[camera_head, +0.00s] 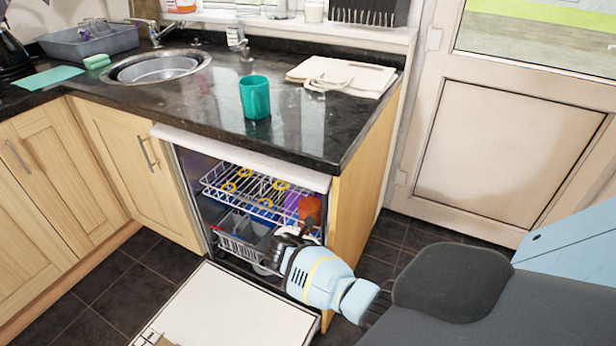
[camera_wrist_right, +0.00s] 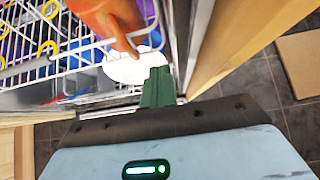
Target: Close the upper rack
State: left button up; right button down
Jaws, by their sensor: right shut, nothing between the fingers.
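The upper rack (camera_head: 262,190) is a white wire basket with yellow clips in the open dishwasher under the counter. Its front part shows at the opening; I cannot tell exactly how far out it stands. In the right wrist view its wires (camera_wrist_right: 75,52) fill the upper left. My right gripper (camera_wrist_right: 157,82) is shut and empty, with green fingertips close to the rack's front right corner; I cannot tell if they touch it. In the head view the right gripper (camera_head: 284,240) is at the rack's front right, its fingertips mostly hidden. My left gripper is not in view.
An orange item (camera_head: 309,210) stands at the upper rack's right side. The lower rack (camera_head: 240,250) sits below. The dishwasher door (camera_head: 225,310) lies open, low in front. A wooden side panel (camera_head: 357,200) borders the right. A teal mug (camera_head: 255,97) stands on the dark counter.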

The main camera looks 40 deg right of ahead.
jog(key=p+v, duration=0.3)
jog(key=v, duration=0.6)
jog(key=shift+a+r, duration=0.2)
jog(key=shift+a, duration=0.15)
jog(key=shift+s, duration=0.1)
